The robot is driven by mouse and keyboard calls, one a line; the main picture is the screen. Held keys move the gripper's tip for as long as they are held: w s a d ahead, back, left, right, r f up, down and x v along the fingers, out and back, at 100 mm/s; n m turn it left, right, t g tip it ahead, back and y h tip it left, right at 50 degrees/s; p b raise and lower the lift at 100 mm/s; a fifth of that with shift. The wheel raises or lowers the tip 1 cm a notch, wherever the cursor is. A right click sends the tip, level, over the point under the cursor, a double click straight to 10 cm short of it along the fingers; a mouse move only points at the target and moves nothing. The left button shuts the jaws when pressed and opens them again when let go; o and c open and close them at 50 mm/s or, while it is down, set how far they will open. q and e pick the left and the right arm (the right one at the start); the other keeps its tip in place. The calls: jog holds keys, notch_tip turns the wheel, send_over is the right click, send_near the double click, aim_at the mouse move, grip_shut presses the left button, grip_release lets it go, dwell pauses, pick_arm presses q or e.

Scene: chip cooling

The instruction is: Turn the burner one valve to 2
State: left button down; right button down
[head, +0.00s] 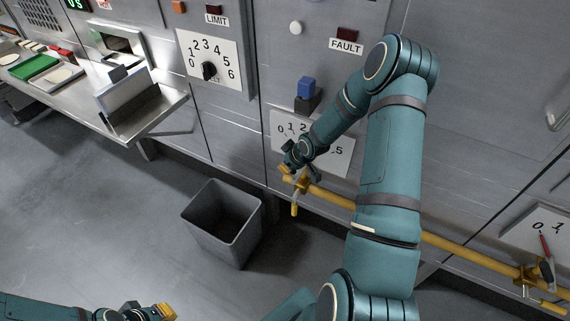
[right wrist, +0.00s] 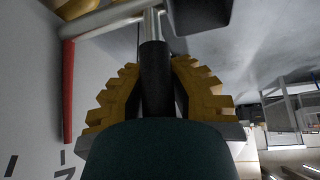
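My right gripper (head: 299,182) is at the burner valve below the middle dial plate (head: 338,157), on the yellow pipe. In the right wrist view its yellow fingers (right wrist: 158,85) close on both sides of a black handle (right wrist: 155,80) with a metal stem. The valve's body is mostly hidden by my gripper in the head view. A red pointer (right wrist: 68,92) stands beside the plate in the right wrist view, its end near a tick above a cut-off numeral that I cannot read surely. My left gripper (head: 152,312) is at the bottom left edge, far from the valve; its opening is unclear.
The yellow pipe (head: 450,247) runs along the cabinet to a second valve (head: 545,270) with a red pointer at far right. A grey bin (head: 224,222) stands on the floor left of my right gripper. A black knob (head: 209,70) is on the upper dial. A metal shelf (head: 160,112) juts out at left.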

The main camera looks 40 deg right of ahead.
jog(key=shift+s+t, duration=0.4)
jog(key=shift+s+p, duration=0.1)
jog(key=shift+p, duration=0.2)
jog(key=c, duration=0.8)
grip_release()
jog(key=shift+r, duration=0.1)
jog(key=shift+d, duration=0.1)
jog(key=shift+s+r, duration=0.1)
jog(key=shift+r, duration=0.2)
jog(key=v, duration=1.1)
jog(key=shift+s, duration=0.25)
